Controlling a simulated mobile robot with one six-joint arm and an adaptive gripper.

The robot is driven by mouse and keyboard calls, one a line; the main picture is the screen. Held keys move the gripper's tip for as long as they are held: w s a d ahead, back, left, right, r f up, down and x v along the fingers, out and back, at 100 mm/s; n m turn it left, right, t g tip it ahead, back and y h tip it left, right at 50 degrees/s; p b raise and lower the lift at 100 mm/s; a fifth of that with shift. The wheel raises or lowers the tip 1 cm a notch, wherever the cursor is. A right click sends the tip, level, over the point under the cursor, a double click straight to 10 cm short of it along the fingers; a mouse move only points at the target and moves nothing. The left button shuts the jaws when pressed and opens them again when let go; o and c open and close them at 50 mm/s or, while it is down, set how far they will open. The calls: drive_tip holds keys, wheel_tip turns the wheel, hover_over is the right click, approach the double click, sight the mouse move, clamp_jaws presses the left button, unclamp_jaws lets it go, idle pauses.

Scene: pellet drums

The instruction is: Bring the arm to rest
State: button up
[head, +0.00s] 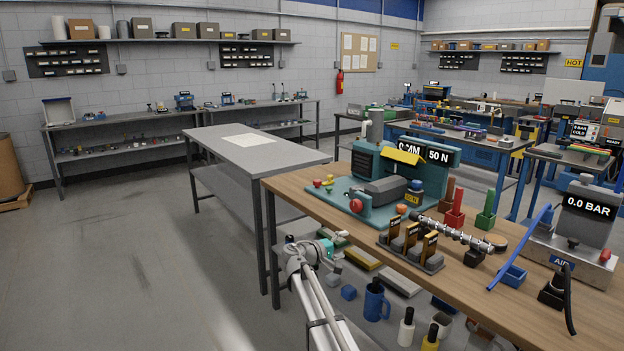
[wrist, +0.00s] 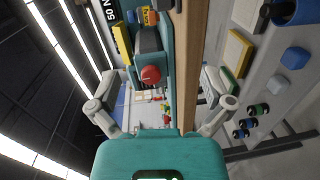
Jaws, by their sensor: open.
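My arm (head: 318,305) reaches up from the bottom of the head view. My gripper (head: 328,246), with a teal body, is at its far end, seen against the front edge of the wooden bench (head: 300,190). In the wrist view my gripper (wrist: 161,88) has its two grey fingers spread wide at left and right. The exact gap between gripper and bench cannot be told.
A teal test machine (head: 348,190) with a red knob (wrist: 151,75) stands on the bench near my gripper. Under the bench are a blue mug (head: 376,300), a blue block (head: 348,292) and several bottles. The floor at left (head: 150,270) is clear.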

drive_tip(key=s+d+f+m+g+y, duration=0.25)
drive_tip(key=s+f, duration=0.25)
drive_tip(key=s, duration=0.4)
drive_tip(key=s+d+f+m+g+y, duration=0.1)
drive_tip(key=s+d+f+g+y, duration=0.3)
drive_tip(key=s, duration=0.4)
drive_tip(key=s+d+f+m+g+y, duration=0.25)
drive_tip(key=s+f, duration=0.35)
drive_tip(key=s, duration=0.3)
drive_tip(key=s+a+f+y, duration=0.2)
drive_tip(key=s+y, duration=0.3)
drive_tip(key=s, duration=0.4)
wheel_tip(320, 180, up, 13)
drive_tip(key=p, duration=1.3)
drive_tip(key=shift+r, duration=0.2)
drive_tip(key=shift+w+a, duration=0.1)
